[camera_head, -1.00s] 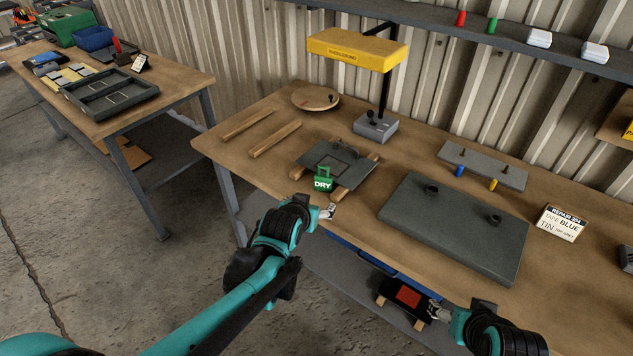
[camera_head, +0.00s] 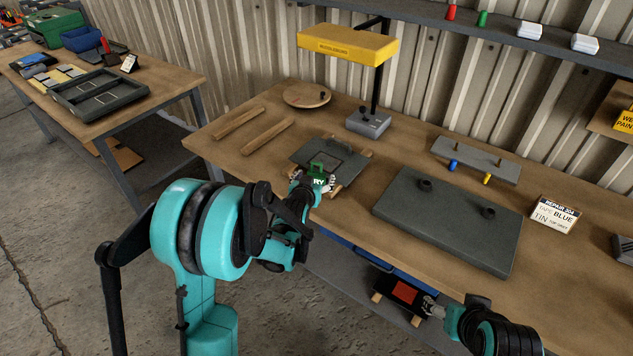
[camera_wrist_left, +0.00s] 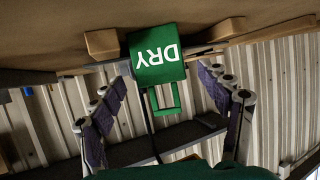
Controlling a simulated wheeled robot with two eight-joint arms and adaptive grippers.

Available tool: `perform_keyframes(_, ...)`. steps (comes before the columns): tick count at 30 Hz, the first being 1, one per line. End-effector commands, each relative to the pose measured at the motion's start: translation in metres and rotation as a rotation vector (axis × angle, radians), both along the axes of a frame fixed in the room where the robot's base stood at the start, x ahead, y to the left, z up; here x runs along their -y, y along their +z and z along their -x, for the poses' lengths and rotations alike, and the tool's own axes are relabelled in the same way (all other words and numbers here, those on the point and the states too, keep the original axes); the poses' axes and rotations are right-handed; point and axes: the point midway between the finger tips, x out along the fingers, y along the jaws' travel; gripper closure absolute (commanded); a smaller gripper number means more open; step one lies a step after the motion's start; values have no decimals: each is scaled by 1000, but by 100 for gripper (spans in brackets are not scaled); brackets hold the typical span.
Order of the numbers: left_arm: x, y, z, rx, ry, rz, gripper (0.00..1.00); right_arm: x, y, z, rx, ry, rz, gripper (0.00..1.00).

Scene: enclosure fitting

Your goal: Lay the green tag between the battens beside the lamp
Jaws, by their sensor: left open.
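The green tag (camera_head: 316,170), lettered DRY, stands on or at the front edge of a dark grey panel (camera_head: 337,155) set on wooden blocks. My left gripper (camera_head: 319,183) is at the tag, its fingers partly hiding the lettering. In the left wrist view the tag (camera_wrist_left: 157,52) appears upside down, its handle loop between my spread fingers (camera_wrist_left: 162,85), with gaps either side. Two battens, one outer (camera_head: 238,123) and one inner (camera_head: 267,137), lie roughly parallel with bare wood between them, left of the yellow lamp (camera_head: 347,44). My right gripper (camera_head: 434,309) is low at the front; its jaws are unclear.
A round wooden disc (camera_head: 306,96) lies behind the battens, near the lamp's base (camera_head: 368,122). A large grey slab (camera_head: 447,222) with two knobs lies right of the panel. A dark block with a red patch (camera_head: 404,291) is below the bench front.

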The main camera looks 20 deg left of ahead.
Motion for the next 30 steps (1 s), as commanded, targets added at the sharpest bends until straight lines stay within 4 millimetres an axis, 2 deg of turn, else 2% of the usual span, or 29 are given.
perform_keyframes(1,-2,-7,-9,0,0,1,24,0,-7,0,0,0,0,29)
perform_keyframes(4,-2,-11,-21,0,0,0,24,0,-11,0,0,0,0,29)
perform_keyframes(11,-1,-10,-24,0,0,0,24,0,-10,0,0,0,0,29)
perform_keyframes(17,-1,-10,-23,0,0,0,74,0,-10,0,0,0,0,29)
perform_keyframes(30,-1,-4,-23,-1,0,-1,74,0,-6,0,0,0,0,29)
